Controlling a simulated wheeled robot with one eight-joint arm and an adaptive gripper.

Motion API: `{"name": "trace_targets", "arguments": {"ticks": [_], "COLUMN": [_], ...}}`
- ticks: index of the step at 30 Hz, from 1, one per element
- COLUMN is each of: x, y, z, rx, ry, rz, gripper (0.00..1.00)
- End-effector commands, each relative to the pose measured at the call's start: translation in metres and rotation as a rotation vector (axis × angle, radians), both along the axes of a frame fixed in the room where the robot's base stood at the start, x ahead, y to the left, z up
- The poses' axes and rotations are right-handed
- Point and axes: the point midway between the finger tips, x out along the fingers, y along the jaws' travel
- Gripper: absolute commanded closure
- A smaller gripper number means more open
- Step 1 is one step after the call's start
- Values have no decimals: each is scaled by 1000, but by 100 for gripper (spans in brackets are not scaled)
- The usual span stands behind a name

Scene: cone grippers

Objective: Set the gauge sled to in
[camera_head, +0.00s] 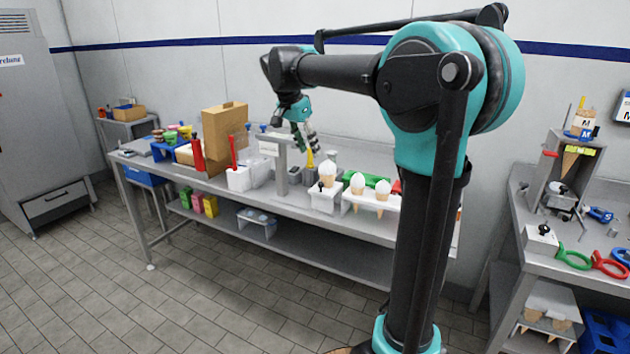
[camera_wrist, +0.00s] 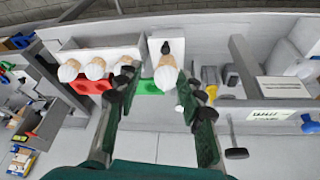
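My gripper (camera_head: 311,146) hangs above the middle of the long steel table, beside a grey post with a sign. In the wrist view its two dark green fingers (camera_wrist: 163,98) are spread apart, with nothing held between them. A white block with a small black knob (camera_head: 321,197) stands at the table's front; it also shows in the wrist view (camera_wrist: 154,55). A white-topped cone (camera_head: 328,171) is at this block, and its top appears between the fingers in the wrist view (camera_wrist: 166,76). I cannot tell for certain which part is the gauge sled or how it is set.
A white rack (camera_head: 362,206) with white-topped cones stands right of the block. A green piece (camera_head: 371,180) lies behind it. The signed post (camera_head: 281,170), a white bin (camera_head: 238,180) and a cardboard box (camera_head: 221,130) stand left. A second bench (camera_head: 510,240) is at the right.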

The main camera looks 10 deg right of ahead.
Motion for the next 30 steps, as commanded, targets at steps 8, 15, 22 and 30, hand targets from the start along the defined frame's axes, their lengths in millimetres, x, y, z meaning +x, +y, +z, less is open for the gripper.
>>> {"name": "trace_targets", "arguments": {"ticks": [8, 15, 22, 30], "x": [13, 21, 29, 40], "y": [9, -4, -19, -36], "z": [21, -15, -58, -105], "rx": [-13, -12, -13, -12], "ry": [-25, -24, -24, -24], "rz": [-86, -85, -85, -84], "gripper": [62, 62, 62, 62]}}
